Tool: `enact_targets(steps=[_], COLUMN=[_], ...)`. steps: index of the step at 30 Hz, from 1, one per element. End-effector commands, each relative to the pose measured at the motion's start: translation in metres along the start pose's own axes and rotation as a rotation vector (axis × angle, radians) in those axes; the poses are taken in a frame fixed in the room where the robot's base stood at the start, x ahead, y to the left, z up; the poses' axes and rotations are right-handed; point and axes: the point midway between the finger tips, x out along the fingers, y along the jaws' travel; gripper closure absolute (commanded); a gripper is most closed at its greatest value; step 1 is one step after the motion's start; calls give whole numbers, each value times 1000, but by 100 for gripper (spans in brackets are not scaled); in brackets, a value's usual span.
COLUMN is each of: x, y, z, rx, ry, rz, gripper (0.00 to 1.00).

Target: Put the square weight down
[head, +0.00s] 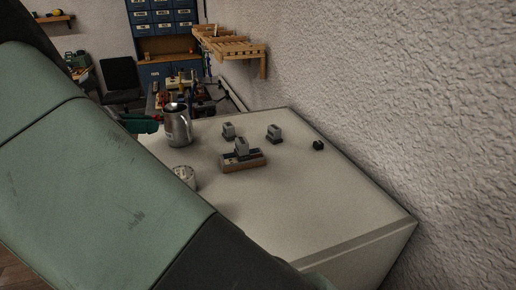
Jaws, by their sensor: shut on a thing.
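My own green arm crosses the left and lower part of the head view, and my gripper is not visible. Three small grey blocks stand on the pale tabletop (300,205): one at the back (229,130), one on a dark base to the right (274,132), and one (242,146) on a wooden holder (245,164). A small black block (318,146) sits farther right. I cannot tell whether any of these is the square weight. Anything held in my gripper is out of sight.
A metal pitcher (179,128) stands at the table's back left. A pale round container (184,175) is partly hidden by my arm. The front and right of the tabletop are clear. A rough wall (400,90) with a wooden rack (230,46) borders the right.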

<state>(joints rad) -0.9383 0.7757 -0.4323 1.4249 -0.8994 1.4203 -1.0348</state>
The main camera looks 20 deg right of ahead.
Motion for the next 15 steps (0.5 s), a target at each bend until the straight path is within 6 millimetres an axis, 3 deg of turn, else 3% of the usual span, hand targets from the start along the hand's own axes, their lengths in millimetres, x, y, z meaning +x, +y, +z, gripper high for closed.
enact_targets(steps=[5, 11, 15], x=[27, 106, 167], y=[-7, -40, -80], z=[14, 52, 78], rx=[10, 41, 62], ry=[0, 2, 2], rz=[-29, -111, -174], gripper=[100, 100, 100])
